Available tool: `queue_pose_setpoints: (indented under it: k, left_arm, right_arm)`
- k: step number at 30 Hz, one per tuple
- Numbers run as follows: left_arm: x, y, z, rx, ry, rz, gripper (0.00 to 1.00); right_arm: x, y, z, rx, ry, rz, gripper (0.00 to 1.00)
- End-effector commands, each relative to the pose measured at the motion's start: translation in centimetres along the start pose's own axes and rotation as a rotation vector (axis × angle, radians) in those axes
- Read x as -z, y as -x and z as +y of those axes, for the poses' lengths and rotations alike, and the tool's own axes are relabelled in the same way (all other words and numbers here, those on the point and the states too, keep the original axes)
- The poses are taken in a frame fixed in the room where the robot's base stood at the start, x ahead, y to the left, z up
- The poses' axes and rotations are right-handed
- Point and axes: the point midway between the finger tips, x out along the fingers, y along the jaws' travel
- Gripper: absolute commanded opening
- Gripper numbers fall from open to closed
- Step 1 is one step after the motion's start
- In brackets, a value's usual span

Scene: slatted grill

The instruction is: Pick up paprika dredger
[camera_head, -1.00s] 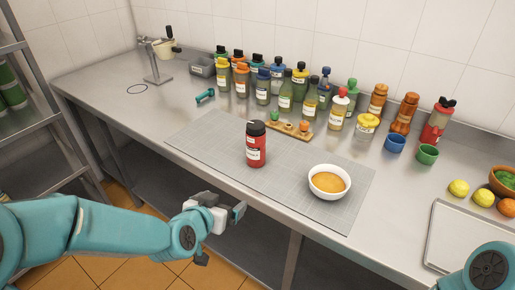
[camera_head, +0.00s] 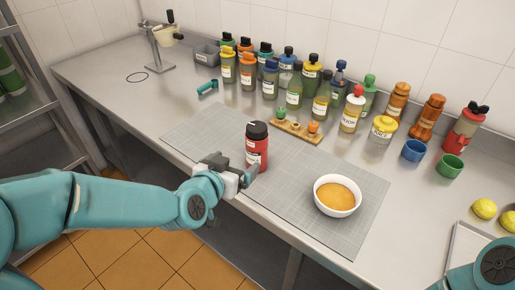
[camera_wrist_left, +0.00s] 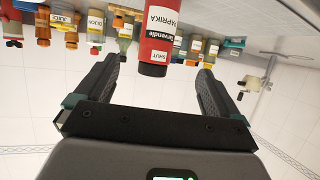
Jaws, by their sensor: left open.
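The paprika dredger (camera_head: 257,155) is a red shaker with a black cap and white label, upright on the grey mat (camera_head: 205,130). In the left wrist view, which looks upside down, the dredger (camera_wrist_left: 158,35) shows its PAPRIKA label in the gap between the fingers. My left gripper (camera_head: 240,170) is open, at the mat's front edge, just left of and in front of the dredger. In the left wrist view the open fingers (camera_wrist_left: 158,68) show space on both sides of it, with no visible contact. My right gripper is not in view.
A white bowl of orange powder (camera_head: 337,195) stands on the mat right of the dredger. Several bottles line the wall. A blue cup (camera_head: 413,151) and a green cup (camera_head: 450,166) stand at right.

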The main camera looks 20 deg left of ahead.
Motion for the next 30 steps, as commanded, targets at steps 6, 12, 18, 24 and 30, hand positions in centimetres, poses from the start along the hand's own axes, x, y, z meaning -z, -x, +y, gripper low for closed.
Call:
queue_pose_setpoints:
  k: [6,12,18,24,30]
  left_arm:
    - [-0.1,-5.0,0.0,0.0,0.0,-0.004,0.96]
    - [-0.1,-8.3,-0.1,0.0,0.0,-0.001,0.96]
    - [0.0,-10.0,0.0,-0.001,0.0,-0.002,0.96]
    - [0.0,-13.2,0.2,0.0,0.001,-0.003,0.96]
    - [-0.1,-14.6,0.2,0.0,0.001,-0.001,0.96]
  right_arm:
    - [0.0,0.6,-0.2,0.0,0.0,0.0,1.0]
    - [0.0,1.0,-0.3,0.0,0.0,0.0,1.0]
    - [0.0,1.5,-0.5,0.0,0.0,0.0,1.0]
    - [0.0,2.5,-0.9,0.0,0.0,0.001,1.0]
    - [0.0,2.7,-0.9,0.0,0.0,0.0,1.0]
